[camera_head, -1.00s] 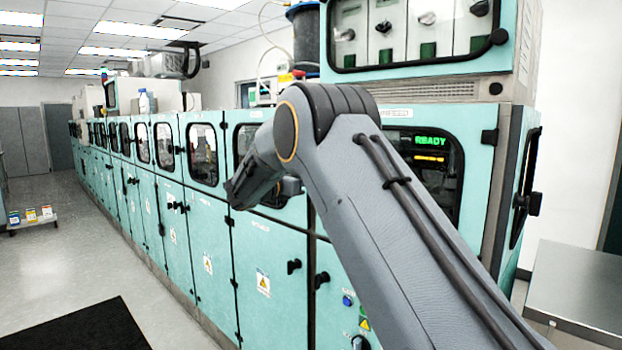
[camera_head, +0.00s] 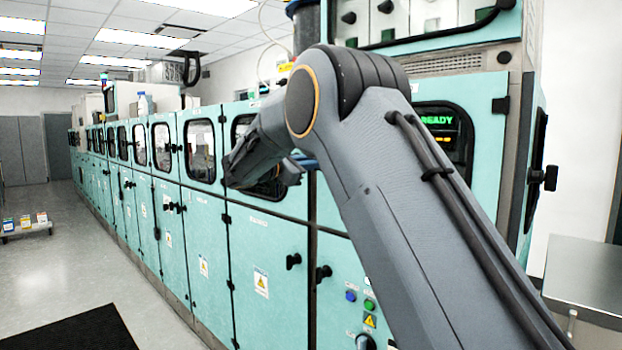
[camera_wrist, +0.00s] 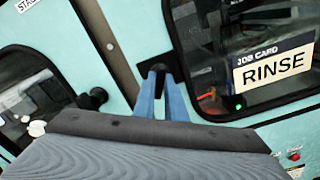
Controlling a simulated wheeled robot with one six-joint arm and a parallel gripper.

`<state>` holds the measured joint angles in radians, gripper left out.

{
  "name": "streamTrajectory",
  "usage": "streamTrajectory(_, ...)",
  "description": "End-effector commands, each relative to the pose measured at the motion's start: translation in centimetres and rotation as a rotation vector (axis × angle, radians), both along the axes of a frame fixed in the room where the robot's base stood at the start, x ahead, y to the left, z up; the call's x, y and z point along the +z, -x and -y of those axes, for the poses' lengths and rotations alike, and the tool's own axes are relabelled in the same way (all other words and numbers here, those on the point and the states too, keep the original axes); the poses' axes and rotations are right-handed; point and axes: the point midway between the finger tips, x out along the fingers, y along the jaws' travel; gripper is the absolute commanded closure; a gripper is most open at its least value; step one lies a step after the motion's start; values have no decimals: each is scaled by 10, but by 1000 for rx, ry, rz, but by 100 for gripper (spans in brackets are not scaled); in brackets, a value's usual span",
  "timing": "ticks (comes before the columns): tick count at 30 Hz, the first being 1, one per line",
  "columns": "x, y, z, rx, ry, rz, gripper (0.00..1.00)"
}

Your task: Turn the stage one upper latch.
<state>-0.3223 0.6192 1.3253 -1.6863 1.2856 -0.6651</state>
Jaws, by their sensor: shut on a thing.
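My gripper (camera_wrist: 161,72) shows in the wrist view with two blue fingers. It is shut on a black latch (camera_wrist: 147,75) at the edge of a teal door, beside a window. The fingers hide part of this latch. A second black latch (camera_wrist: 95,98) sits to its left, beside another window, and is not touched. In the head view my arm covers the held latch, and only a bit of blue shows near the wrist. The label at the upper left is cut off, so I cannot read the stage name.
A "JOB CARD RINSE" sign (camera_wrist: 273,63) shows in the right window. In the head view, black lower latches (camera_head: 293,261) and a blue button (camera_head: 351,296) sit below my arm. A metal table (camera_head: 590,275) stands at the right. The floor at the left has free room.

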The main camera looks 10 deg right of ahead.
Motion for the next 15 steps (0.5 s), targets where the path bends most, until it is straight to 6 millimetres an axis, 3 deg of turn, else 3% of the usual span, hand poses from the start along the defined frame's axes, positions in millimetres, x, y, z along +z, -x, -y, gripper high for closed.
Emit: streamTrajectory(15, -8, 1, 3, -4, -277, 382, 100)
